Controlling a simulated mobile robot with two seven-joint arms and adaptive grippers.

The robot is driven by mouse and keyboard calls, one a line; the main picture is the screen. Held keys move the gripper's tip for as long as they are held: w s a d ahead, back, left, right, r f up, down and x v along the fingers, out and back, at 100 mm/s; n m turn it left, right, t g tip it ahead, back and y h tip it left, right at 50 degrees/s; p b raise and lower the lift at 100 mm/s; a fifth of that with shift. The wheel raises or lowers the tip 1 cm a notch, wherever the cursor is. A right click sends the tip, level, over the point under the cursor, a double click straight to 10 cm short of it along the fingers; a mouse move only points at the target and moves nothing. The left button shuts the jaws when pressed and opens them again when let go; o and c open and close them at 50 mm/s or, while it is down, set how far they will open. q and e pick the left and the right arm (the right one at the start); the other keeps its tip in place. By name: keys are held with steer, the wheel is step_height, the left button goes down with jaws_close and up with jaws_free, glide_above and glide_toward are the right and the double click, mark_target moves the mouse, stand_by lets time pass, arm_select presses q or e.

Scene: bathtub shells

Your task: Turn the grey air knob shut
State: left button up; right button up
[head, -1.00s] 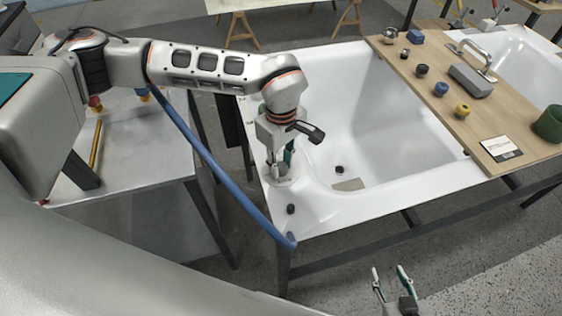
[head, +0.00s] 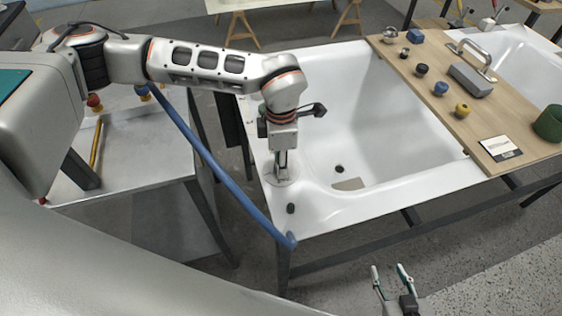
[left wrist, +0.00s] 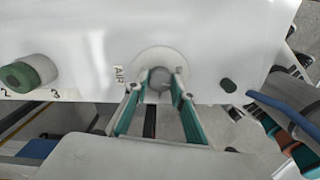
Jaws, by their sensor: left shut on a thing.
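The grey air knob (left wrist: 158,79) sits on a round pale plate on the white tub rim, beside a label reading AIR (left wrist: 119,74) in the left wrist view. My left gripper (left wrist: 160,88) is shut on the knob, one teal-backed finger on each side. In the head view my left gripper (head: 282,172) points down at the rim's near left corner and hides the knob there. My right gripper (head: 391,278) is at the bottom of the head view, away from the tub, its fingers apart and empty.
A green-and-white knob (left wrist: 28,74) stands on the rim near numbers 2 and 3. A dark plug (head: 291,208) is near the rim corner. A blue hose (head: 215,165) hangs left of the tub. A wooden board (head: 425,75) with several knobs spans the tub.

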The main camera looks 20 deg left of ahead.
arm_select(q)
steer(key=shift+w+n, duration=0.1)
steer(key=shift+n, duration=1)
steer(key=o, duration=1.1)
steer(key=shift+r, duration=0.15)
step_height(320, 180, up, 12)
